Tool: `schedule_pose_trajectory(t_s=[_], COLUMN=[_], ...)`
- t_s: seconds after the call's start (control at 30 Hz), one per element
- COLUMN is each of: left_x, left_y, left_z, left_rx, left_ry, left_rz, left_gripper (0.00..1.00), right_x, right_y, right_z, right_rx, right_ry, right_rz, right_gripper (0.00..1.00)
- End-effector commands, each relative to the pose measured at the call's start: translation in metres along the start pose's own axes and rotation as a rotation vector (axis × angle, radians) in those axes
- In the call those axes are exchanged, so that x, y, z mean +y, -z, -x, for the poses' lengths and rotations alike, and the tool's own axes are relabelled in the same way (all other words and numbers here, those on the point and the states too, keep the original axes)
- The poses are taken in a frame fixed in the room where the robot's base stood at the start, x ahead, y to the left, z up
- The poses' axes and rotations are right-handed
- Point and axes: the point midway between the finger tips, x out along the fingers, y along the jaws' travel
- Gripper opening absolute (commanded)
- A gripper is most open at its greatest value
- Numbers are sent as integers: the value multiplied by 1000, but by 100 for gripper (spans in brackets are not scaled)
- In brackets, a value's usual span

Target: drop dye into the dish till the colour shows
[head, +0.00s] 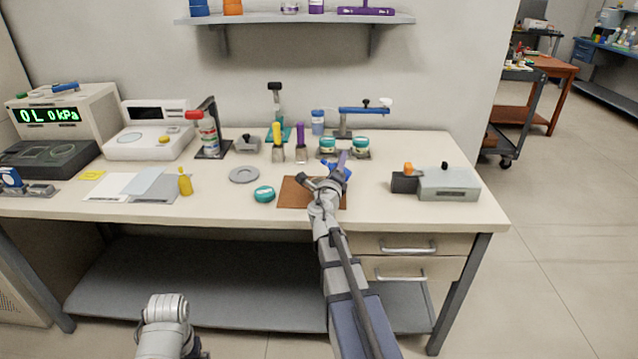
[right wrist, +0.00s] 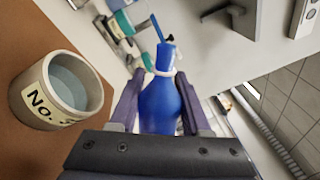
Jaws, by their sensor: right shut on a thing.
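In the head view the right gripper (head: 338,168) is above the brown mat (head: 290,194), and only bits of the bottle's blue show. The dish (right wrist: 45,104), a pale round jar labelled "No." with a partly hidden numeral, stands on the mat left of the bottle in the wrist view, apart from it. Its liquid (right wrist: 70,78) looks pale grey-blue. I cannot make out the dish in the head view. My left gripper is out of view.
A teal lid (head: 264,194) lies left of the mat, near a grey ring (head: 243,175) and a yellow bottle (head: 185,182). Teal-lidded jars (head: 360,146) stand behind. A grey box (head: 448,184) stands at right. The table (head: 375,200) is clear between mat and box.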

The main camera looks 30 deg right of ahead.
Motion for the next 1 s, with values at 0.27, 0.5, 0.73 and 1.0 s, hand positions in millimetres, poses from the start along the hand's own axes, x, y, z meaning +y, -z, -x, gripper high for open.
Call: schedule_pose_trajectory(t_s=[0.27, 0.5, 0.73, 1.0], left_x=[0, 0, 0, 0], left_y=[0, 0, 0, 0], left_z=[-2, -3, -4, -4], left_rx=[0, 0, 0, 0], left_ry=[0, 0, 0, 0], left_rz=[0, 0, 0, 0], left_gripper=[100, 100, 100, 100], right_x=[1, 2, 2, 1], right_y=[2, 3, 5, 5], right_z=[0, 0, 0, -1], right_rx=[-1, -2, -3, -4], right_ry=[0, 0, 0, 0], right_rz=[18, 32, 45, 62], right_gripper=[0, 0, 0, 0])
